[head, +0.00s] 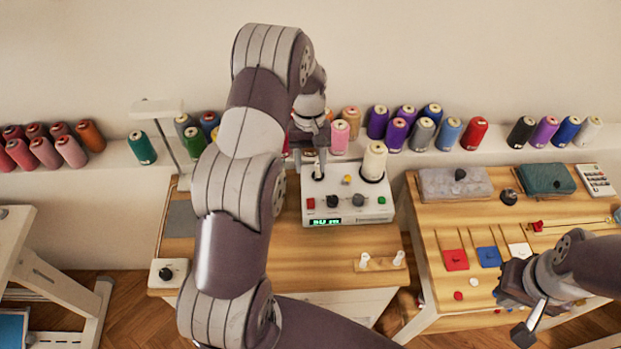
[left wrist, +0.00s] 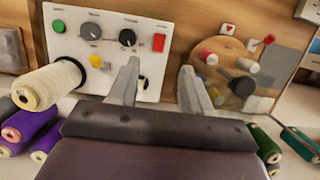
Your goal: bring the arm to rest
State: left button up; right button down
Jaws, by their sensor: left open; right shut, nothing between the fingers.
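My left arm (head: 240,190) rises from the bottom of the head view, arches over the wooden table and reaches down behind the white control box (head: 345,200). My left gripper (head: 318,165) is at the box's back left, partly hidden by the arm. In the left wrist view its two fingers (left wrist: 160,80) are apart with nothing held between them, over the box's right edge. My right gripper (head: 526,325) is shut and empty at the lower right, by the front of the right-hand table.
A cream thread cone (head: 374,162) stands on the box. Several thread spools line the back ledge (head: 95,175). A small white knob unit (head: 170,272) sits at the table's front left corner. The right-hand table (head: 430,240) holds coloured cards, a grey case and a green case.

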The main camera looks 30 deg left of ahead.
pick_arm(q)
jog(key=shift+w+r, duration=0.15)
jog(key=shift+r, duration=0.2)
pick_arm(e)
jog(key=shift+r, duration=0.25)
pick_arm(q)
jog(key=s+d+r+m+t, duration=0.1)
jog(key=s+d+r+m, duration=0.1)
jog(key=s, duration=0.3)
jog(key=s+d+r+m+t+y, duration=0.1)
jog(key=s+d+r+m, duration=0.1)
jog(key=s+d+r, duration=0.2)
jog(key=s+d+r+m+t, duration=0.2)
jog(key=s+d+r, duration=0.1)
jog(key=s, duration=0.4)
jog(key=shift+d+m+y, duration=0.3)
jog(key=shift+d, duration=0.1)
pick_arm(e)
jog(key=shift+w+f, duration=0.1)
jog(key=shift+f, duration=0.1)
pick_arm(q)
jog(key=shift+s, duration=0.3)
pick_arm(e)
jog(key=shift+s, duration=0.2)
pick_arm(q)
jog(key=shift+w, duration=0.15)
pick_arm(e)
jog(key=shift+w, duration=0.15)
